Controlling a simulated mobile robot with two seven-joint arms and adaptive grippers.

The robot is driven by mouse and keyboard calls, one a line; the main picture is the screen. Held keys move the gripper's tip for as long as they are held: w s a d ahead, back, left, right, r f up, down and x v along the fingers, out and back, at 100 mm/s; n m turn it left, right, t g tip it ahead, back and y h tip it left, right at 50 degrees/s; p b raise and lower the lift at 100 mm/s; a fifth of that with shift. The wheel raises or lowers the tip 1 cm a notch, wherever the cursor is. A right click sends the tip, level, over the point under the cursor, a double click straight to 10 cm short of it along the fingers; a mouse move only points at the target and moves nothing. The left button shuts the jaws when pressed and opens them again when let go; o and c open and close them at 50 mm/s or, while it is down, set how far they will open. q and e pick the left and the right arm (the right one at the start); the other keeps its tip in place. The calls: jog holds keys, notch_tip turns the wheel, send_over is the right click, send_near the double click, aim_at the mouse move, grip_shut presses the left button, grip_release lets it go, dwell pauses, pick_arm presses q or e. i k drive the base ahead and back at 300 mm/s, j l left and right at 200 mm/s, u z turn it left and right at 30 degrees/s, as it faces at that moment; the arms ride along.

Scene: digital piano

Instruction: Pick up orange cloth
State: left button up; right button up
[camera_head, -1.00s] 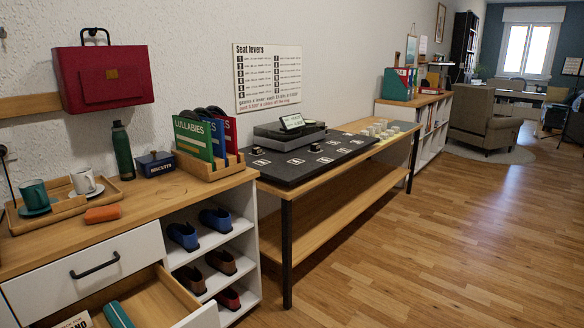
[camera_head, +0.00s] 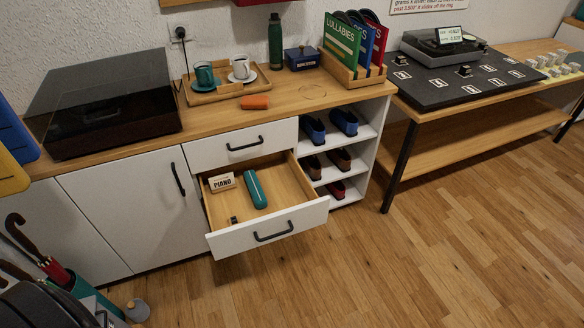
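The orange cloth (camera_head: 255,102) looks like a small folded or rolled bundle. It lies on the wooden top of the white cabinet (camera_head: 290,108), just in front of the wooden tray (camera_head: 228,92) with the cups. Nothing covers it. The drawer below it is pulled open. Neither of my grippers shows in the head view.
The open drawer (camera_head: 268,226) juts out below the cloth, holding a teal case (camera_head: 255,189) and a piano card (camera_head: 222,182). A teal cup (camera_head: 204,74) and a white cup (camera_head: 240,68) stand on the tray. A turntable (camera_head: 104,103) is at left. Floor (camera_head: 400,270) is clear at right.

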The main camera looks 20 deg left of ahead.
aim_at(248, 102)
jog(key=u, duration=0.85)
